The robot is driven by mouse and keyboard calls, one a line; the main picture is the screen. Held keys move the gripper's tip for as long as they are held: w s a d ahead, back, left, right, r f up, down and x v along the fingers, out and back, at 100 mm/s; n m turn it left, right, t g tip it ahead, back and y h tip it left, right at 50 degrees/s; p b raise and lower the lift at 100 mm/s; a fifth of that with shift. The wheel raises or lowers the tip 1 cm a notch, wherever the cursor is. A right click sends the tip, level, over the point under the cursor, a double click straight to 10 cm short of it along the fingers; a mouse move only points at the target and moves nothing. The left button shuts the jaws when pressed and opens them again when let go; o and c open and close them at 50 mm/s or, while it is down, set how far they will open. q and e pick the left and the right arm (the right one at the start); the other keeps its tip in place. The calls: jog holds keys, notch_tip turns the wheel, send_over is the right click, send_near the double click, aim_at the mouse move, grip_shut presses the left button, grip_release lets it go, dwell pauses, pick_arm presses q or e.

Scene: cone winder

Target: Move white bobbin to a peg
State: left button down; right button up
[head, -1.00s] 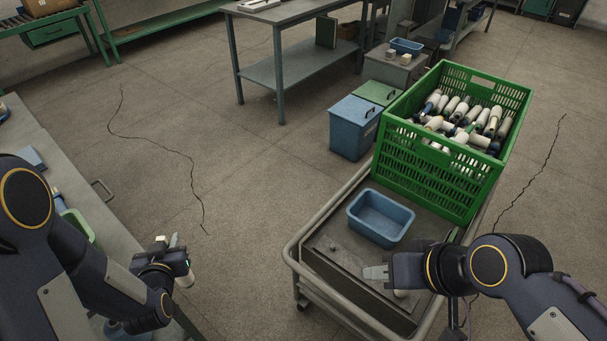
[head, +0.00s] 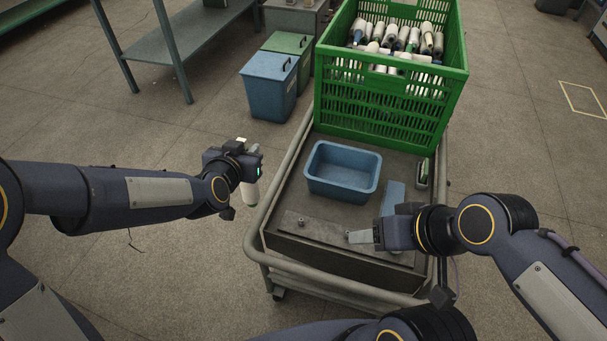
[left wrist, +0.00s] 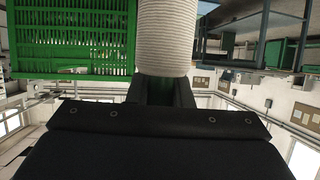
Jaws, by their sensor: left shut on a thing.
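The white bobbin (head: 250,192) hangs roughly upright from my left gripper (head: 255,168), which is shut on it, in the air just left of the cart. In the left wrist view the white bobbin (left wrist: 165,38) stands out beyond the fingers, its wound yarn filling the top middle. A metal plate with a small peg (head: 301,222) lies on the cart's near end, right of the bobbin and apart from it. My right gripper (head: 362,237) is low over the plate's right part and hides some of it; its finger gap is unclear.
A blue tray (head: 343,190) sits on the cart (head: 290,195) behind the plate. A green crate (head: 385,110) full of bobbins stands at the cart's far end. The cart's raised rail (head: 256,232) lies close to the held bobbin. Blue and green bins (head: 268,88) stand beyond.

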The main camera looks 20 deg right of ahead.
pick_arm(q)
jog(key=s+d+f+m+g+h+b, duration=0.1)
jog(key=s+d+m+h+b, duration=0.1)
jog(key=d+b, duration=0.3)
jog(key=s+d+f+m+g+h+b, duration=0.1)
jog(key=s+d+f+b, duration=0.1)
jog(key=d, duration=0.5)
jog(key=s+b, duration=0.1)
jog(key=b, duration=0.1)
jog(key=shift+m+g+h+b, duration=0.3)
jog(key=shift+m+h+b, duration=0.05)
jog(key=shift+m+h, duration=0.05)
pick_arm(e)
notch_tip(320, 180, down, 12)
jog(key=shift+r, duration=0.2)
pick_arm(q)
jog(key=shift+s+a, duration=0.1)
jog(key=shift+s, duration=0.1)
jog(key=shift+f+b, duration=2.3)
jog(key=shift+f, duration=0.45)
pick_arm(e)
jog(key=shift+f, duration=2.3)
pick_arm(q)
jog(key=c, duration=1.2)
grip_release()
